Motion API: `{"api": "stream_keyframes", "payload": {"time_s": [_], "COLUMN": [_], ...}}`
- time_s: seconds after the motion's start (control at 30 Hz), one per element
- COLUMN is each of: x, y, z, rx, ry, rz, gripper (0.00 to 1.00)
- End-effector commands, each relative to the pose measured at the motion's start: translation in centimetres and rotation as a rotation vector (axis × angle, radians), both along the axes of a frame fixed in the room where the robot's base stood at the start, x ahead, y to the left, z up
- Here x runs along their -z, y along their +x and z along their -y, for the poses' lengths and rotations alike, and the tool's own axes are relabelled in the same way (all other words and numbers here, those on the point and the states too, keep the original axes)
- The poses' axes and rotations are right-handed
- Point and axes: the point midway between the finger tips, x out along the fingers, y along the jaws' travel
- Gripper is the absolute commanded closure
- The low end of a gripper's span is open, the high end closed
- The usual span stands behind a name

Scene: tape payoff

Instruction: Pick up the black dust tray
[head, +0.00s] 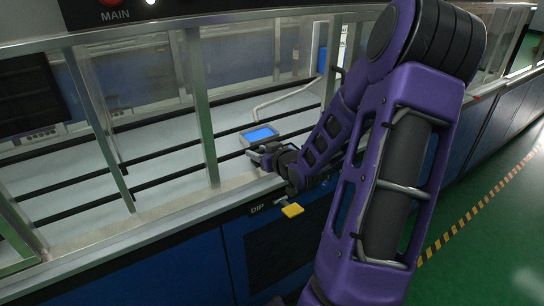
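I cannot pick out a black dust tray in the head view. My gripper (260,154) is small and dark at the end of my purple arm. It reaches in over the front edge of the bench, just in front of a grey box with a blue screen (260,134). Whether it touches the box, or holds anything, I cannot tell. Its fingers are too small and dark to show whether they are open or shut. My arm hides much of the right side of the bench.
Upright metal posts (201,105) frame the bench opening. Dark rails (180,148) cross the pale bed (60,170). A yellow handle (292,210) sticks out beside the DIP label on the blue cabinet front (185,270). The green floor (480,235) at right is clear.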

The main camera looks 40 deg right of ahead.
Motion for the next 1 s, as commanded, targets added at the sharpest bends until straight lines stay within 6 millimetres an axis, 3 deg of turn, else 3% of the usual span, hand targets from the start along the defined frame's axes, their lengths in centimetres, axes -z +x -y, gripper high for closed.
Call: {"api": "stream_keyframes", "payload": {"time_s": [0.03, 0.2, 0.57, 1.0], "x": [0.0, 0.0, -0.3, -8.3], "y": [0.0, 0.0, 0.0, 0.0], "z": [0.0, 0.0, 0.0, 0.0], "rx": [0.0, 0.0, 0.0, 0.0], "ry": [0.0, 0.0, -0.001, -0.005], "rz": [0.0, 0.0, 0.001, 0.001], "gripper": [0.69, 0.99, 1.0, 1.0]}}
